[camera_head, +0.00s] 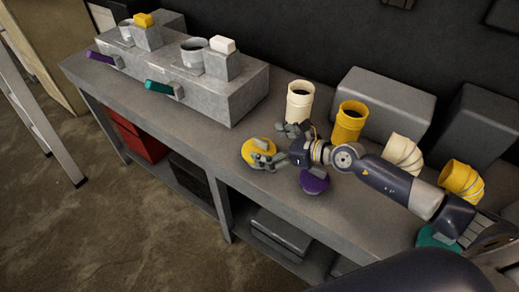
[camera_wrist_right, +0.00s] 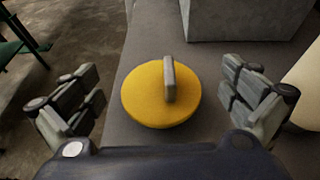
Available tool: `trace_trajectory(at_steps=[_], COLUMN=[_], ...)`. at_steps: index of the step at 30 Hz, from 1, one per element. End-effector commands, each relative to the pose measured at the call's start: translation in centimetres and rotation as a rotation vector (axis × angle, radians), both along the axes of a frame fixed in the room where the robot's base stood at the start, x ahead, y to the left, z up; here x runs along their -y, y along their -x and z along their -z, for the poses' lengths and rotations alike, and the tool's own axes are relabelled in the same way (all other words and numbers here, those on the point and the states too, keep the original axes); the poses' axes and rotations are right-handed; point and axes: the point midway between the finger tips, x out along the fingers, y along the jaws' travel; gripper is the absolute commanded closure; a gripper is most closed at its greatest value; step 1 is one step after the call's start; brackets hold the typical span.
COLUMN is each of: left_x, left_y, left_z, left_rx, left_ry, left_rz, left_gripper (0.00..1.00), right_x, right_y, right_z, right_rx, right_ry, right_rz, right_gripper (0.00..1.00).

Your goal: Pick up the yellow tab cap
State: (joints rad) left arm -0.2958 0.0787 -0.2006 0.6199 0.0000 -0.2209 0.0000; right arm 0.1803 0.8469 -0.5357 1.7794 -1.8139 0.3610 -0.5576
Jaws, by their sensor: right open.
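The yellow tab cap (camera_head: 257,150) is a flat round disc with a grey upright tab, lying on the grey bench near its front edge. In the right wrist view the yellow tab cap (camera_wrist_right: 150,98) lies between and ahead of my open fingers, touching neither. My right gripper (camera_head: 277,145) is open and empty, close to the cap; in the head view one finger overlaps the cap. In the wrist view the right gripper (camera_wrist_right: 165,100) has its fingers spread wide on both sides. My left gripper is not in view.
A purple cap (camera_head: 314,181) lies right beside the gripper, and a teal cap (camera_head: 437,238) lies farther right. A cream pipe (camera_head: 299,103) and a yellow pipe (camera_head: 349,122) stand behind. A grey stepped block (camera_head: 232,99) stands to the left. Bare bench (camera_head: 200,137) lies left of the yellow cap.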

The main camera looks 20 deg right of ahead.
Motion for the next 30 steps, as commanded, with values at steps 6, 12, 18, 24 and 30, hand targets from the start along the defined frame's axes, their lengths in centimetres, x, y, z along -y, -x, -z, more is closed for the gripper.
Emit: trace_trajectory(at_steps=[6, 12, 18, 24, 30], left_x=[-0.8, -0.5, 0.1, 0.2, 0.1], left_y=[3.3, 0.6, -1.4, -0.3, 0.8], left_z=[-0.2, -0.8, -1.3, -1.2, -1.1], left_rx=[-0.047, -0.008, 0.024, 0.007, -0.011], left_ry=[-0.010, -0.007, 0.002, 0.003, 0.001], left_rz=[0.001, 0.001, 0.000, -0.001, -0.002], left_gripper=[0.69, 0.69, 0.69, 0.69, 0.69], right_x=[-1.2, -2.4, -4.0, -4.7, -4.7], right_y=[-1.6, -2.5, -4.2, -4.9, -4.9], right_z=[0.7, 1.5, 2.9, 3.5, 3.5], right_rx=[0.002, 0.000, 0.002, 0.000, 0.000], right_ry=[-0.001, -0.002, -0.004, -0.001, -0.001], right_rz=[0.002, 0.001, 0.003, 0.001, 0.001], right_gripper=[0.00, 0.00, 0.00, 0.00, 0.02])
